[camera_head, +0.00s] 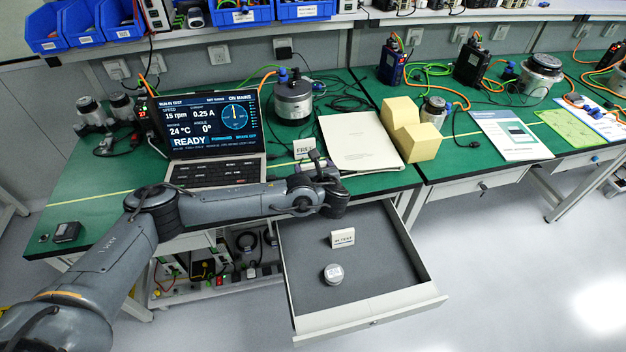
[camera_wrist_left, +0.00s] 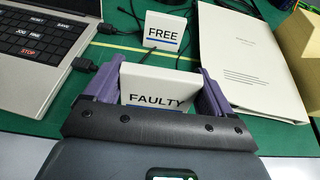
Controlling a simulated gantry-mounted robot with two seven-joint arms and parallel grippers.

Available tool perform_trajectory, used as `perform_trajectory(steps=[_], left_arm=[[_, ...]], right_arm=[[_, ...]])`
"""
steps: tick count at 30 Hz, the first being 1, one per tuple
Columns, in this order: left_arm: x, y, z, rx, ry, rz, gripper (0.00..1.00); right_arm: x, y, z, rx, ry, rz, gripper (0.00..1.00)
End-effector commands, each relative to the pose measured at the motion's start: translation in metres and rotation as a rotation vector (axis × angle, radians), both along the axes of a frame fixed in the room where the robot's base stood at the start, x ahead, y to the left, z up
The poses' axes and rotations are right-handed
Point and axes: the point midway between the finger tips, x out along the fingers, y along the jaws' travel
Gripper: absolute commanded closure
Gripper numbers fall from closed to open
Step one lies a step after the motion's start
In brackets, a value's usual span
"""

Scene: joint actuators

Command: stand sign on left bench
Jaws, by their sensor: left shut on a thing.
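My left gripper (camera_head: 318,163) is over the front edge of the left bench (camera_head: 80,205), above the back of the open drawer (camera_head: 365,315). In the left wrist view its purple fingers (camera_wrist_left: 160,82) are shut on a white sign reading FAULTY (camera_wrist_left: 158,98), held upright between them. A white FREE sign (camera_head: 304,148) stands on the green bench top just beyond; it also shows in the left wrist view (camera_wrist_left: 172,30). Another small sign, seemingly reading IN TEST (camera_head: 342,238), stands in the drawer. Whether the FAULTY sign touches the bench is unclear. My right gripper is not in view.
An open laptop (camera_head: 212,130) is left of the held sign, and a cream folder (camera_head: 360,140) is right of it. Cables lie behind. Yellow foam blocks (camera_head: 415,140) stand farther right. A round metal part (camera_head: 333,273) lies in the drawer.

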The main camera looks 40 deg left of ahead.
Motion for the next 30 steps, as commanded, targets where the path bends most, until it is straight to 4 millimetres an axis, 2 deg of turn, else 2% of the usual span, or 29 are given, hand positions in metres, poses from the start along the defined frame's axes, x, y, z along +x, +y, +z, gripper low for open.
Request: perform_trajectory(steps=[5,12,26,27,30], left_arm=[[0.000,0.001,-0.009,0.001,0.001,0.000,0.46],[0.000,0.001,-0.038,0.001,-0.001,0.000,0.46],[0.000,0.001,-0.045,-0.001,-0.001,0.000,0.46],[0.000,0.001,-0.044,-0.001,-0.001,0.000,0.12],[0.000,0.001,-0.044,-0.001,-0.001,0.000,0.00]], right_arm=[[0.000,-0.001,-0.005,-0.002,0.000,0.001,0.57],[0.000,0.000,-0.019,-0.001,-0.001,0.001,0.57],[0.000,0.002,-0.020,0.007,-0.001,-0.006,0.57],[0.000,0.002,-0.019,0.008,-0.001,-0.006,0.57],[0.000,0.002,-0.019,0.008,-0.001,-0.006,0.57]])
